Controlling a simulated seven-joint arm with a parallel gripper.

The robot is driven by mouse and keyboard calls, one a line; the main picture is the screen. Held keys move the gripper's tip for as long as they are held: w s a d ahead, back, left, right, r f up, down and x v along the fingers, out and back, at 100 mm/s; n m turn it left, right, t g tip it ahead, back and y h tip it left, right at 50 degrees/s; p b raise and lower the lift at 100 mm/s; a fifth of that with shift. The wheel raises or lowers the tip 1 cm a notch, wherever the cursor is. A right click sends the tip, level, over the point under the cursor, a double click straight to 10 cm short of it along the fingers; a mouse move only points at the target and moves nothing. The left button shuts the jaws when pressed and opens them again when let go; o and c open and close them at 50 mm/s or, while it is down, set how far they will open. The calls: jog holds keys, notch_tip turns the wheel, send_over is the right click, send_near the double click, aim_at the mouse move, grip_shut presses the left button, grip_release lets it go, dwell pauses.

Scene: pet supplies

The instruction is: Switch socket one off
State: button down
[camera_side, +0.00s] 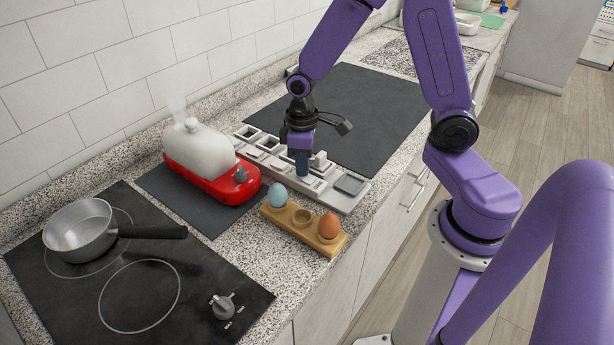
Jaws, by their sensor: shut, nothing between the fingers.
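A long white power strip (337,201) lies on the counter, with a row of square sockets or switches along it. My gripper (302,174) points down over the middle-right of the strip. Its dark fingers are together and empty, with the tips at or just above the strip; I cannot tell whether they touch it. A small white upright block (320,160) stands on the strip just right of the fingers. The gripper hides part of the strip. Socket numbers and switch positions are too small to read.
A red steaming cooker (213,186) with a whitish lid stands left of the strip. A wooden egg holder (327,246) with a blue egg (277,195) and a brown egg (328,226) is in front. A pan (80,230) sits on the hob. A dark mat (365,105) behind is clear.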

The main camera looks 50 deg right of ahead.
jog(key=shift+f, duration=0.2)
jog(key=shift+r, duration=3.5)
jog(key=s+a+r+n, duration=0.1)
jog(key=s+r+n, duration=0.1)
jog(key=s, duration=0.8)
jog(key=s+a+r+n, duration=0.1)
jog(key=s+n, duration=0.3)
jog(key=s, duration=0.6)
jog(key=shift+s+a+r+n, duration=0.3)
jog(key=shift+s+a+r, duration=0.05)
